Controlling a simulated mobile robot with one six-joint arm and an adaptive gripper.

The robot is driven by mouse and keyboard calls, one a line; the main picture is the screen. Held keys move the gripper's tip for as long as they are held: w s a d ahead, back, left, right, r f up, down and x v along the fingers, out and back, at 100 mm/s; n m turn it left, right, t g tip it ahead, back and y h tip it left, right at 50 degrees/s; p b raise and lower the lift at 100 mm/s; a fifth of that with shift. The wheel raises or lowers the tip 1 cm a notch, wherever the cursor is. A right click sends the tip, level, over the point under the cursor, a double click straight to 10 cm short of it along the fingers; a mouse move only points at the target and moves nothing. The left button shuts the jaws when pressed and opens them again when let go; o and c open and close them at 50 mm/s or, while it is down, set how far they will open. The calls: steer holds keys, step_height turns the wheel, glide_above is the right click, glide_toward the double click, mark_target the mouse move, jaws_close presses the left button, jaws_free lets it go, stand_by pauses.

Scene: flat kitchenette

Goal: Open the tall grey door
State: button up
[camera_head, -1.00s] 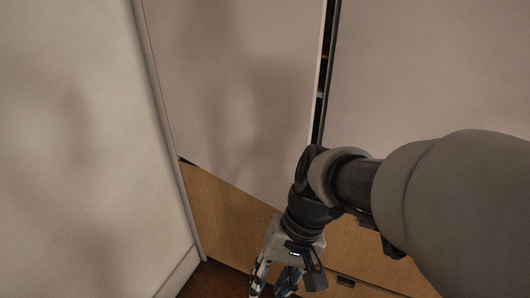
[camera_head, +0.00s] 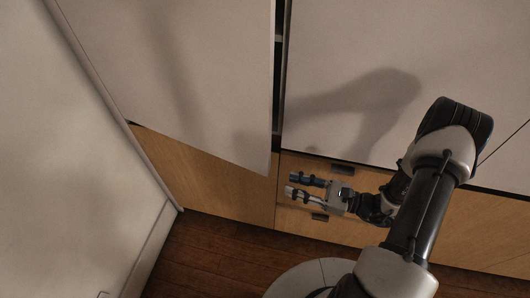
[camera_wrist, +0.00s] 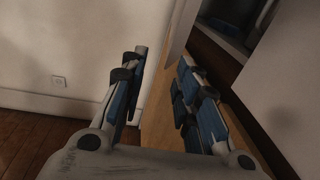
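The tall grey door (camera_head: 175,75) is the upper panel at left of centre in the head view. It stands slightly ajar, with a dark gap along its right edge. My gripper (camera_head: 308,188) is to the right of the door's lower right corner, apart from it, with its fingers pointing left. In the wrist view my gripper (camera_wrist: 158,85) is open, its fingers spread and nothing held between them. A wooden surface (camera_wrist: 160,115) shows behind and between the fingers. A dark opening (camera_wrist: 222,38) shows at upper right there.
A second grey panel (camera_head: 390,60) is right of the gap. Wooden fronts (camera_head: 215,175) run below, with dark handles (camera_head: 320,217) near my gripper. A pale wall (camera_head: 60,170) closes the left side. Dark wooden floor (camera_head: 200,255) is clear at lower left.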

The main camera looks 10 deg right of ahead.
mark_target(249, 168)
steer(key=shift+m+t+h, duration=0.3)
steer(key=shift+m+t, duration=0.4)
steer(key=shift+t, duration=0.1)
steer(key=x, duration=0.5)
steer(key=f+b+x, duration=0.1)
steer(key=x, duration=0.5)
steer(key=w+b+x, duration=0.1)
steer(key=x, duration=0.4)
steer(key=shift+w+f, duration=0.1)
steer(key=shift+f, duration=0.2)
steer(key=shift+c, duration=0.4)
jaws_close()
